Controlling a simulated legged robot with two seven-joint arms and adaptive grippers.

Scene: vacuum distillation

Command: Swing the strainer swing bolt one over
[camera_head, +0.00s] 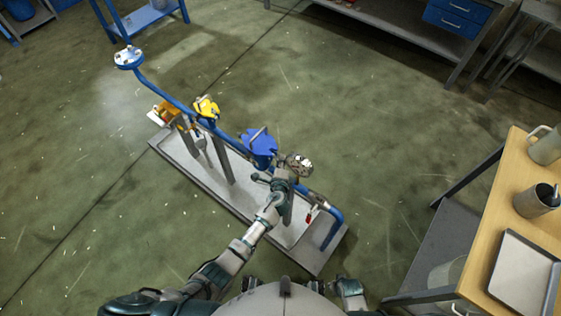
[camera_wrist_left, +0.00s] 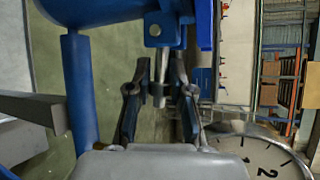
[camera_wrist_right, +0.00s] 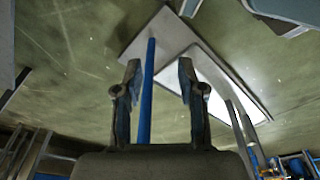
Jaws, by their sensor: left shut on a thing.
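The blue strainer (camera_head: 260,147) stands on the skid's pipe run; its blue body also fills the top of the left wrist view (camera_wrist_left: 95,12). The swing bolt (camera_wrist_left: 160,98) is a grey metal rod hanging from a blue lug (camera_wrist_left: 157,29). My left gripper (camera_head: 277,183) is at the strainer's near side, with its fingers on both sides of the bolt, shut on it. The contact itself is partly hidden in the head view. My right gripper (camera_wrist_right: 158,75) is open and empty, with a blue pipe (camera_wrist_right: 148,95) in the background between its fingers.
A round gauge (camera_head: 299,163) sits close beside my left gripper. The grey skid tray (camera_head: 207,183) carries the pipe, a yellow-topped fitting (camera_head: 206,107) and supports. A wooden table (camera_head: 489,235) with a tray and mugs stands at right. The floor between is clear.

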